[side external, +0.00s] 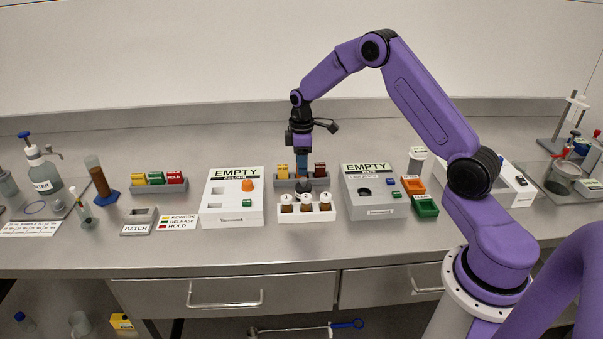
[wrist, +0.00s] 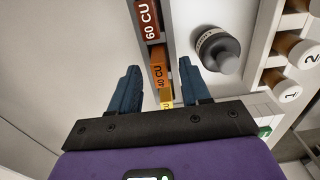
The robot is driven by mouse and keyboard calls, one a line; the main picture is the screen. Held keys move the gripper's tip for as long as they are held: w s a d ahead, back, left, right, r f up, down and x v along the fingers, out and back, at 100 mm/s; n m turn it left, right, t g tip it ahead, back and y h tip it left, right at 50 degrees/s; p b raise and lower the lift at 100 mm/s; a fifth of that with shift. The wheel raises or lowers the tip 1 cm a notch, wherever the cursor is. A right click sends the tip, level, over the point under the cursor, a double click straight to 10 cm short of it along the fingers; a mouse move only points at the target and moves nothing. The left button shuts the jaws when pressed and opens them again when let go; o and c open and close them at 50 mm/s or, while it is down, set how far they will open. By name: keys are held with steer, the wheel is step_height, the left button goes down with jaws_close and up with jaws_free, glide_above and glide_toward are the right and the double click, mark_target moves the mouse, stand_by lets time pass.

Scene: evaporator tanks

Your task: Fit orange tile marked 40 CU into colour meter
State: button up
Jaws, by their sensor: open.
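The orange tile marked 40 CU (wrist: 158,74) stands in a grey rack (side external: 318,184), between a dark red-brown 60 CU tile (wrist: 148,20) and a yellow tile (wrist: 167,98). My gripper (side external: 302,172) points down over the middle of this rack and hides the orange tile in the side view. In the wrist view my open gripper (wrist: 160,88) has one blue finger on each side of the orange tile's line, with gaps to it. The colour meter (side external: 218,217), a white box labelled EMPTY, stands left of the rack, with an orange knob and a green button.
A white holder with brown vials (side external: 306,217) stands in front of the rack, with a dark round-topped object (wrist: 217,48) between them. A second meter labelled EMPTY (side external: 372,209) stands to the right. Another tile rack (side external: 158,188) is left of the colour meter. Bench behind is clear.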

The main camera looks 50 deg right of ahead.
jaws_close()
steer(key=shift+r, duration=0.1)
